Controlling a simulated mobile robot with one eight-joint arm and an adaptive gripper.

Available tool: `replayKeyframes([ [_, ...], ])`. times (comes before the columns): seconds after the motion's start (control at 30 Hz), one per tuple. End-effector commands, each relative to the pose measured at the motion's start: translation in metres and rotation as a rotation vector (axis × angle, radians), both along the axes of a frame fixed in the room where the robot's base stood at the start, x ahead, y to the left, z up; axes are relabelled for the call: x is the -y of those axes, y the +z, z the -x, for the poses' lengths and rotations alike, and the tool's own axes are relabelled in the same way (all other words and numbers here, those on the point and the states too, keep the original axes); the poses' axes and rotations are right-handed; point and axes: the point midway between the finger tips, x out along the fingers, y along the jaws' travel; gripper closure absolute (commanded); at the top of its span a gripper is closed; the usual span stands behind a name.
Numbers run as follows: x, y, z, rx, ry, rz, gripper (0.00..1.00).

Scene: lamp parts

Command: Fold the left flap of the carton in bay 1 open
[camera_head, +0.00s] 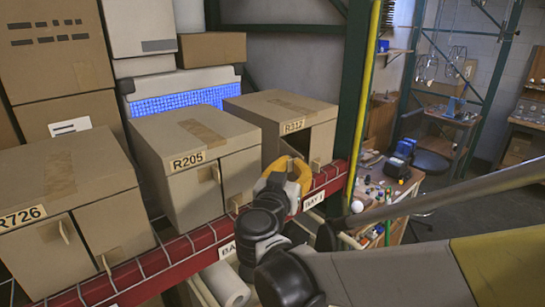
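The carton marked R312 (277,107) stands on the red shelf at the right, above a label reading BAY 1 (313,200). The left part of the front, with the left flap, is partly hidden behind my gripper (287,167). My gripper has yellow fingers and is at the lower front of this carton. Whether the fingers touch the flap or hold its edge cannot be told.
Carton R205 (187,135) stands to the left with its front flaps closed, and carton R726 (62,172) farther left. A green post (350,85) and a yellow pole (366,90) rise to the right. The red shelf edge (178,250) runs below the cartons.

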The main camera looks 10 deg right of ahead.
Motion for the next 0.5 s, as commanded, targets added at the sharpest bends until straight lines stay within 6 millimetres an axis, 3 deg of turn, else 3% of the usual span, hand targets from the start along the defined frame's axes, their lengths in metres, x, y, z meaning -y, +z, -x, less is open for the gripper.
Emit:
replayKeyframes([
  [0.3,-0.0014,-0.0010,0.0003,-0.001,0.004,-0.002,1.00],
  [0.37,-0.0013,-0.0010,0.0003,-0.001,0.004,-0.002,0.78],
  [0.4,-0.0012,-0.0010,0.0002,-0.001,0.004,-0.002,0.74],
  [0.5,-0.0009,-0.0007,0.0000,-0.001,0.003,-0.001,0.74],
])
